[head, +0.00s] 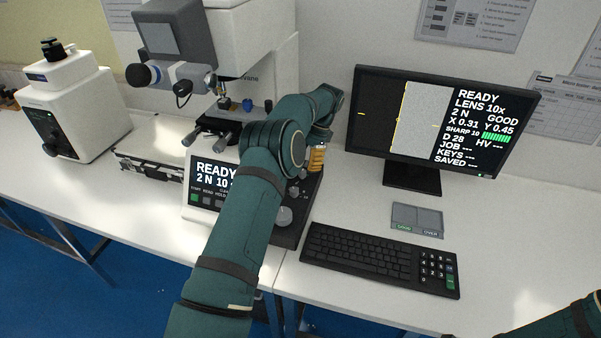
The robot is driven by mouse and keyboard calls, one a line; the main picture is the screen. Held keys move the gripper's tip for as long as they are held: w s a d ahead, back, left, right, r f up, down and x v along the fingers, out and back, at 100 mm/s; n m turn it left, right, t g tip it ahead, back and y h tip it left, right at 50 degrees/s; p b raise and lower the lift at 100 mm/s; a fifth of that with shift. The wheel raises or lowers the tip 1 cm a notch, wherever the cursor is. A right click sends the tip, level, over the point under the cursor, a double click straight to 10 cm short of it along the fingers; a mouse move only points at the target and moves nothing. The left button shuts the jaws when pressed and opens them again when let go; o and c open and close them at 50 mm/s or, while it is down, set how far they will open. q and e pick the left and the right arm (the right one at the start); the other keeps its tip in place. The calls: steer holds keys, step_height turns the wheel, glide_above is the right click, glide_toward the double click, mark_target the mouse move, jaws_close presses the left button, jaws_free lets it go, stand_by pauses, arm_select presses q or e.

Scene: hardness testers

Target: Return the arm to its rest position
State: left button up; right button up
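My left arm (232,235) reaches up from the bottom across the middle of the head view. It bends at a joint (275,145) and its far part (325,103) ends in front of the wall, left of the monitor. I cannot make out my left gripper's fingers. My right arm (570,322) shows only as a short piece in the bottom right corner, and its gripper is outside the picture.
A hardness tester (255,50) stands behind my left arm. Its control screen (208,185) and a dark knob panel (288,228) sit close beside the arm. A monitor (372,115), keyboard (375,258) and grey pad (417,218) stand right. A white machine (85,105) stands left.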

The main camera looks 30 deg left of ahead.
arm_select(q)
steer(key=shift+w+d+r, duration=0.1)
steer(key=shift+r, duration=0.35)
